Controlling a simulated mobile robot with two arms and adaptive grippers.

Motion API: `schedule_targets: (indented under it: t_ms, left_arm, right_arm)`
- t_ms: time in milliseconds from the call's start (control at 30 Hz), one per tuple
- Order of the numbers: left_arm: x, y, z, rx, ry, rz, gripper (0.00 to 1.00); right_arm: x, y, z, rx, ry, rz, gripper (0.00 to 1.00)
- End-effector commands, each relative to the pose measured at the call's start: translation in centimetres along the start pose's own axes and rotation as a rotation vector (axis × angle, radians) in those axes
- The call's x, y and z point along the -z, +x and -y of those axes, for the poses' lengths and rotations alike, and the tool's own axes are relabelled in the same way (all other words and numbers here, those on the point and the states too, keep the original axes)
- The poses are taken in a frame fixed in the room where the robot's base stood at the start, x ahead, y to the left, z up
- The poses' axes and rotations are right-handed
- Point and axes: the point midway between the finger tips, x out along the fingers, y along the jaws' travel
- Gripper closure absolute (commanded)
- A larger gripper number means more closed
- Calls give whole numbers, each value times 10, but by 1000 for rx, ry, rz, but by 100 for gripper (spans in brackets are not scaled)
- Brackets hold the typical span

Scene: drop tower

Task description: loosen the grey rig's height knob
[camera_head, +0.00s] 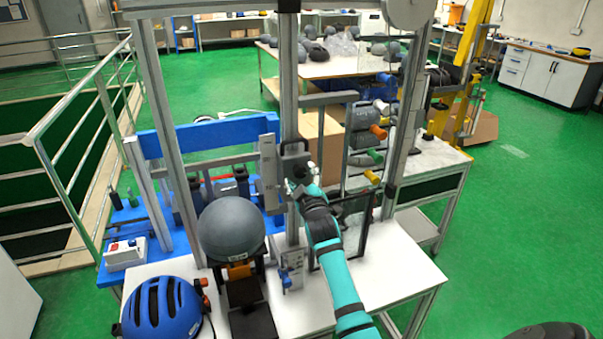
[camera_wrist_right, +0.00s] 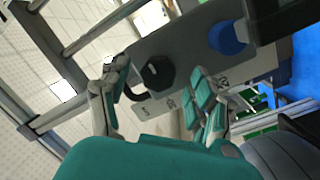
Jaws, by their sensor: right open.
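The grey rig stands on a white-topped bench, with a metal upright (camera_head: 290,110) and a grey plate (camera_head: 268,170). In the right wrist view, a black knob (camera_wrist_right: 158,73) sits on a grey plate with small markings. A blue knob (camera_wrist_right: 228,37) is farther right on it. My right gripper (camera_head: 303,188) is at the upright, to the right of the plate. Its fingers are open, one on each side of the black knob, with visible gaps; I cannot tell whether the knob is fully between the tips. My left gripper is not in view.
A grey dome (camera_head: 231,230) sits low on the rig. A blue helmet (camera_head: 162,308) lies at the bench's front left. Coloured handles (camera_head: 378,132) and a dark framed panel (camera_head: 345,235) stand right of my gripper. The bench's right front (camera_head: 400,270) is clear.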

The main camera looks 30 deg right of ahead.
Motion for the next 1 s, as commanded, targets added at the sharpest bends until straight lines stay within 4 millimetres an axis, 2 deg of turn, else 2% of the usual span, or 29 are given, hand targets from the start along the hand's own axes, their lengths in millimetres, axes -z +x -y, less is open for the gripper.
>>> schedule_targets:
  t_ms: [200, 500, 900, 1000]
  left_arm:
    - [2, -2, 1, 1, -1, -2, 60]
    - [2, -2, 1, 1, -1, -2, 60]
    - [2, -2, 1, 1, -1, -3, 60]
    - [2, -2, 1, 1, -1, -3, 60]
  right_arm:
    - [0, 14, 0, 0, 0, 0, 37]
    - [0, 16, 0, 0, 0, 0, 39]
    - [0, 15, 0, 1, 1, 0, 91]
    - [0, 15, 0, 1, 2, 0, 93]
